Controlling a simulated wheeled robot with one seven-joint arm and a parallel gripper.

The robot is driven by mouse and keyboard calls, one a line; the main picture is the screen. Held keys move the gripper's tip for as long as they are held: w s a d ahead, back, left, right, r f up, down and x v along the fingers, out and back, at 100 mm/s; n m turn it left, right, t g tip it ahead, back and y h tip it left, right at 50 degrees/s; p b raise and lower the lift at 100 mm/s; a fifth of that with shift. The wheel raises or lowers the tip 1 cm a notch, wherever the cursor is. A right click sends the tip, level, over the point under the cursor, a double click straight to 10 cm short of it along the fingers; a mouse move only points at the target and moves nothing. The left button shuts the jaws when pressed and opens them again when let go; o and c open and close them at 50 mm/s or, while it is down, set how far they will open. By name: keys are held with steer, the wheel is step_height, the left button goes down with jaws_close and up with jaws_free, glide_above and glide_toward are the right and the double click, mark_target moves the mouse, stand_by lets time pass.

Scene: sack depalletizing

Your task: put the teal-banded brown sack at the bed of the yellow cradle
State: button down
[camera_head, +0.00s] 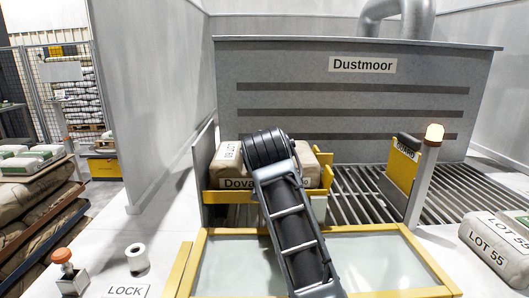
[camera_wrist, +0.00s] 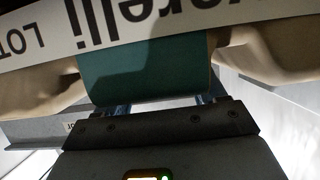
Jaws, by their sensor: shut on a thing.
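The brown sack (camera_head: 312,172) lies level at the yellow cradle (camera_head: 216,198), with its printed label facing me. Whether it rests on the bed or hangs just above it, I cannot tell. In the wrist view, the sack's teal band (camera_wrist: 150,75) shows beside a white strip with upside-down lettering. My gripper (camera_wrist: 165,104) is shut on the sack at the band. In the head view, my dark arm covers the middle of the sack and the gripper itself.
A yellow-framed pale panel (camera_head: 200,240) lies in front of the cradle. A grey plate (camera_head: 205,150) stands at its left. A slatted grate (camera_head: 365,190), a yellow guard (camera_head: 402,170) and a lamp post (camera_head: 427,165) are at right. Other sacks (camera_head: 495,248) lie far right.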

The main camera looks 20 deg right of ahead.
steer(key=shift+f, duration=0.35)
